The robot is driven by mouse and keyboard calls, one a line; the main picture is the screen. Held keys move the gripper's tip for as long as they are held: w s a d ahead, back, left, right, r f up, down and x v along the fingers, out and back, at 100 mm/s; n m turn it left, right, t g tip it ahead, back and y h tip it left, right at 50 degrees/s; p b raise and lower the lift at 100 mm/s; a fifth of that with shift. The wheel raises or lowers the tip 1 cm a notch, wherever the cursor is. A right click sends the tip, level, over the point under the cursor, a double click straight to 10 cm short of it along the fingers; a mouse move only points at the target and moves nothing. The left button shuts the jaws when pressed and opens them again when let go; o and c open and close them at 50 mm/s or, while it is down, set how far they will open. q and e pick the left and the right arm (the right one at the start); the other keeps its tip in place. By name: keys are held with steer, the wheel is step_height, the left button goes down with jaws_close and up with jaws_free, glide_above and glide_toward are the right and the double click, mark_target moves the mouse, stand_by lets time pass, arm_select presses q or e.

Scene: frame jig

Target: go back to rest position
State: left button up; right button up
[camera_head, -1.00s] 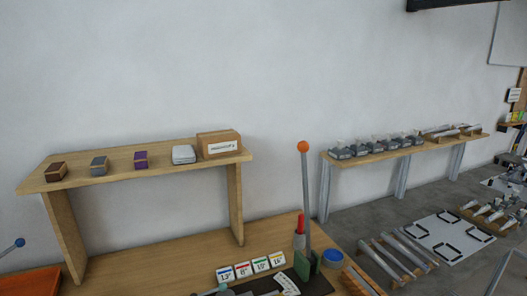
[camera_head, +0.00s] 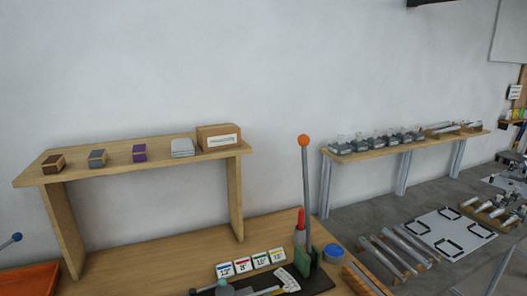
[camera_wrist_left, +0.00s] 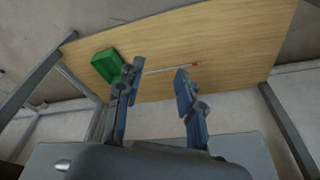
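My left gripper (camera_wrist_left: 159,72) shows in the left wrist view with its two blue-grey fingers spread apart. Nothing is between the fingertips. Behind them is a wooden tabletop (camera_wrist_left: 225,50) with a green bin (camera_wrist_left: 106,66) and a thin rod (camera_wrist_left: 170,69); the fingers look apart from these. Neither gripper shows in the head view, and my right gripper is in no view.
A wooden shelf (camera_head: 105,170) bears small blocks and a box (camera_head: 218,138) above a workbench (camera_head: 150,258). An orange-knobbed lever (camera_head: 306,190) rises from the bench. Another shelf (camera_head: 405,148) stands right. Metal bars (camera_head: 395,255) and a white panel (camera_head: 450,233) lie beyond the bench.

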arm_select(q)
steer(key=s+a+f+b, duration=0.1)
steer(key=s+f, duration=0.3)
steer(key=f, duration=0.5)
steer(key=s+f+b, duration=0.1)
steer(key=s+f, duration=0.3)
steer(key=f, duration=0.5)
steer(key=s+a+f+g+b, duration=0.1)
steer(key=s+a+f, duration=0.1)
steer(key=s+f, duration=0.6)
steer(key=s, duration=0.3)
steer(key=shift+a+f+g, duration=0.15)
steer(key=shift+f+g, duration=0.15)
steer(key=shift+c, duration=0.3)
